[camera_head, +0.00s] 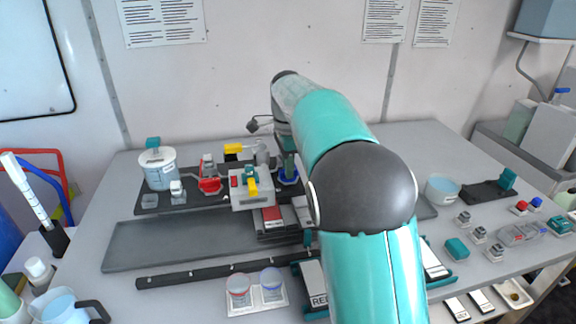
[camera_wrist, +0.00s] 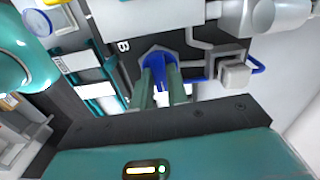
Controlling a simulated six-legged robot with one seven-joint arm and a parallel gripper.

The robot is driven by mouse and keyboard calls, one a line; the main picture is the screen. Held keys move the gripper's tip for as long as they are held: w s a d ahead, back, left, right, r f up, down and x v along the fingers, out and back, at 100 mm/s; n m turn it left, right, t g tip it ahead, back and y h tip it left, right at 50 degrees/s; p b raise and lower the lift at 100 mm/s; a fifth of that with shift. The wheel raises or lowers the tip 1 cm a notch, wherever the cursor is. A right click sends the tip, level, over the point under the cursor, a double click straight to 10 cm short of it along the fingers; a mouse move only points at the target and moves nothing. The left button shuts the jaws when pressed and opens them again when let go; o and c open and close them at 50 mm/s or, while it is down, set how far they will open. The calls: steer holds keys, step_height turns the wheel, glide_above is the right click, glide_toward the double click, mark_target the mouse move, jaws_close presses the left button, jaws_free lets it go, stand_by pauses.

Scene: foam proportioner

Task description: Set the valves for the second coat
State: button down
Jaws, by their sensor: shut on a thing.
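A blue valve (camera_head: 289,178) sits at the right end of the dark proportioner board. It also shows in the wrist view (camera_wrist: 158,53), beside a white letter B. My gripper (camera_wrist: 160,78) has its two green fingers shut on the blue part from both sides. In the head view my arm partly hides the gripper. A red valve-like part (camera_head: 209,186) sits left of a pale box (camera_head: 252,201), apart from my gripper. The box carries a yellow lever (camera_head: 252,186) and a red patch. The exact angle of the blue valve is hidden by the fingers.
A clear tank with a teal lid (camera_head: 158,170) stands at the board's left end. Two cups (camera_head: 255,288) stand near the front edge. A clear bowl (camera_head: 442,188) and small blocks are at right. The long grey tray (camera_head: 150,246) has bare space at left.

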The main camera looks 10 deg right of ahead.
steer(key=shift+d+m, duration=0.1)
steer(key=shift+m, duration=0.3)
steer(key=shift+r, duration=0.1)
steer(key=c, duration=1.4)
jaws_free()
step_height(320, 180, up, 14)
steer(key=shift+f, duration=0.15)
